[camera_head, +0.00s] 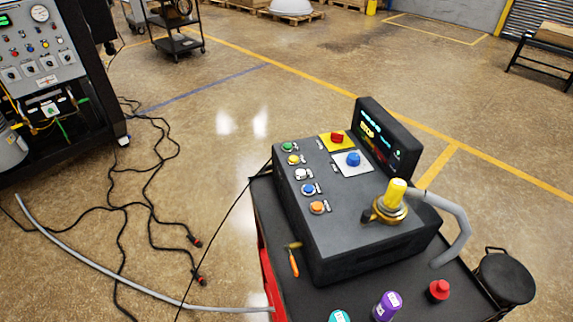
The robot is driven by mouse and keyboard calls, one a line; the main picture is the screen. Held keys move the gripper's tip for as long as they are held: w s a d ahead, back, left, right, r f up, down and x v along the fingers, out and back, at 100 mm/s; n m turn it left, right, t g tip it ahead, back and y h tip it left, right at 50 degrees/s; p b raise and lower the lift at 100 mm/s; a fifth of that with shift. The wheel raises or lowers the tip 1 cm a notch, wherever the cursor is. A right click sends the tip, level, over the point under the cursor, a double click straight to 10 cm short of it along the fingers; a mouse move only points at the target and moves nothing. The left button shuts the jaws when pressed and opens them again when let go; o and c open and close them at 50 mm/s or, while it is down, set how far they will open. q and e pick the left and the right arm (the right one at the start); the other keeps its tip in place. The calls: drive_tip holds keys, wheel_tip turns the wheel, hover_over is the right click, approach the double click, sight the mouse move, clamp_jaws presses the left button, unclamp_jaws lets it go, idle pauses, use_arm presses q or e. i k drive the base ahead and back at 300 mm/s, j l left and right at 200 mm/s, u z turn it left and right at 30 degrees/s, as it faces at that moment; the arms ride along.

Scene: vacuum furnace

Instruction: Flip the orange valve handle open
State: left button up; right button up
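The orange valve handle (293,263) is small and hangs down at a slant from a brass-coloured fitting (293,245). It is at the left side of the dark control box (350,250), low down near the cart's top. Neither of my grippers shows in the head view, and nothing touches the handle.
The box carries several coloured buttons, a lit display (378,140) and a yellow-topped brass fitting (393,203) with a grey hose (460,222). A purple container (387,306) and red knob (438,290) stand in front. Cables and a hose (90,275) cross the floor at left.

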sight(292, 260)
drive_tip(key=k, duration=0.4)
drive_tip(key=i+j+z, duration=0.4)
drive_tip(key=j, duration=0.35)
drive_tip(key=i+j+z, duration=0.2)
drive_tip(key=j+z, duration=0.2)
drive_tip(key=j, duration=0.45)
drive_tip(key=i+j+z, duration=0.1)
drive_tip(key=j+z, duration=0.35)
drive_tip(key=j, duration=0.4)
drive_tip(key=j+z, duration=0.4)
drive_tip(key=j, duration=0.55)
drive_tip(key=k, duration=0.05)
